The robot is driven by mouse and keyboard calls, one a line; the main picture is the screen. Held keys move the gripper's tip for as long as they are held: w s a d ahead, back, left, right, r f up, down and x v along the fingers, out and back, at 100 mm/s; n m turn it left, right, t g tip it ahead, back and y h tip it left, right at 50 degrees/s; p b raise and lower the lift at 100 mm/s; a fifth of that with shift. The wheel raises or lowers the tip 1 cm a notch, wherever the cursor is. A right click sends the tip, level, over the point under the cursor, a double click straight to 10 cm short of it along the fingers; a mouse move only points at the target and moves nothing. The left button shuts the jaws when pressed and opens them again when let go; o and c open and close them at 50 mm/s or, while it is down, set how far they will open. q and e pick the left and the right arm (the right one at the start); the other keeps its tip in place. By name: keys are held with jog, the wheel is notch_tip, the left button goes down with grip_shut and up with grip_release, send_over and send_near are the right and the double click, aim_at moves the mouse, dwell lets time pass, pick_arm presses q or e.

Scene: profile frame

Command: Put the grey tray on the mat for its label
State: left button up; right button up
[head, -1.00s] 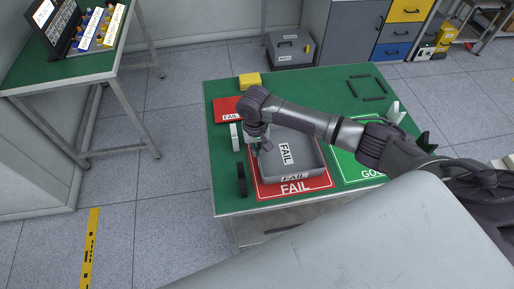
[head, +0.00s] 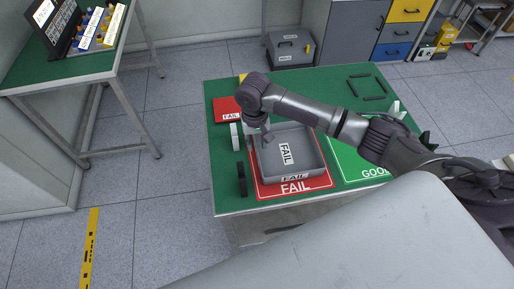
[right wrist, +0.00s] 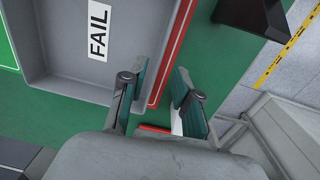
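The grey tray (head: 310,171), with a FAIL label inside and another on its front, lies flat on the red FAIL mat (head: 318,186). The mat's red border shows around its front and sides. In the right wrist view the tray (right wrist: 45,70) lies at upper left beside the mat's red edge (right wrist: 178,45). My right gripper (head: 265,137) is over the tray's back left corner; in the wrist view (right wrist: 157,100) its fingers are apart with nothing held between them. I cannot tell whether a finger touches the rim. My left gripper is not in view.
A green GOOD mat (head: 350,165) lies to the right, partly under my arm in view. A smaller red FAIL piece (head: 225,108) lies at back left. A black square outline (head: 367,97) is at back right.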

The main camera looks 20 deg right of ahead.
notch_tip(320, 180, up, 8)
jog(key=shift+a+b, duration=0.2)
jog(key=shift+b, duration=0.1)
dwell(0.4)
